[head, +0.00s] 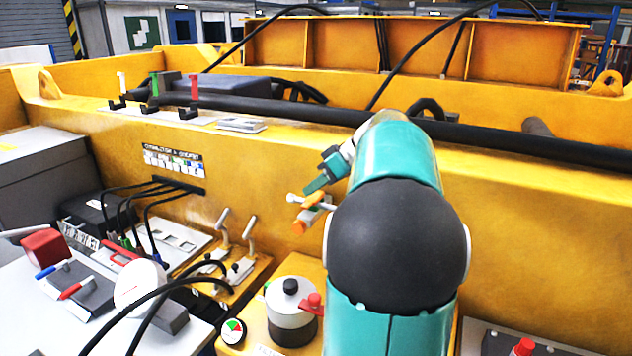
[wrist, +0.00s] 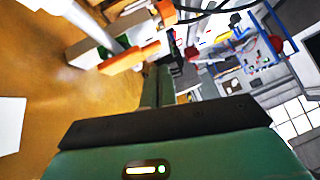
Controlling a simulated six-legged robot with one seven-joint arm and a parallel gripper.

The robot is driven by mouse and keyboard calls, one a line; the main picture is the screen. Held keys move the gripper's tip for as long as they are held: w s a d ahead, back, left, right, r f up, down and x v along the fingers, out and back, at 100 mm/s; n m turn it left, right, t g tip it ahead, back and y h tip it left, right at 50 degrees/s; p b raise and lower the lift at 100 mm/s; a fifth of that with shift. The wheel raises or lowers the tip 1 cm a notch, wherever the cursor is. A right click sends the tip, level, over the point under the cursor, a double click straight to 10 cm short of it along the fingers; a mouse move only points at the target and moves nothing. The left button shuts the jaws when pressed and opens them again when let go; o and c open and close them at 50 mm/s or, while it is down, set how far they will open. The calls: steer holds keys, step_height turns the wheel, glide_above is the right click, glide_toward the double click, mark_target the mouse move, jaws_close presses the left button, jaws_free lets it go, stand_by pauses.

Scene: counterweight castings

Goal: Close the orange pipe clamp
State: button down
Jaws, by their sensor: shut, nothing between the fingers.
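Orange parts that look like the pipe clamp (head: 312,200) show in front of the yellow wall, just below my gripper (head: 318,180), with a pale rod beside them. In the wrist view an orange block of the clamp (wrist: 122,58) sits at the end of a grey cylinder. Another orange piece (wrist: 168,12) shows apart from it at the top. My gripper's fingers (wrist: 163,82) are shut and empty, close to the orange parts. I cannot tell whether they touch. My arm hides the area right of the clamp.
Red (head: 194,88) and green (head: 155,85) upright levers stand along the wall's top by a black pipe (head: 490,137). Below are toggle levers (head: 223,218), a white canister (head: 291,315) with a red knob, and a grey bench with cables.

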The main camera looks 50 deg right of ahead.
steer(key=shift+a+f+h, duration=0.35)
steer(key=shift+a+h, duration=0.05)
steer(key=shift+h, duration=0.1)
steer(key=shift+s+a+f+n, duration=0.2)
steer(key=shift+f+n, duration=0.1)
steer(key=shift+f, duration=0.3)
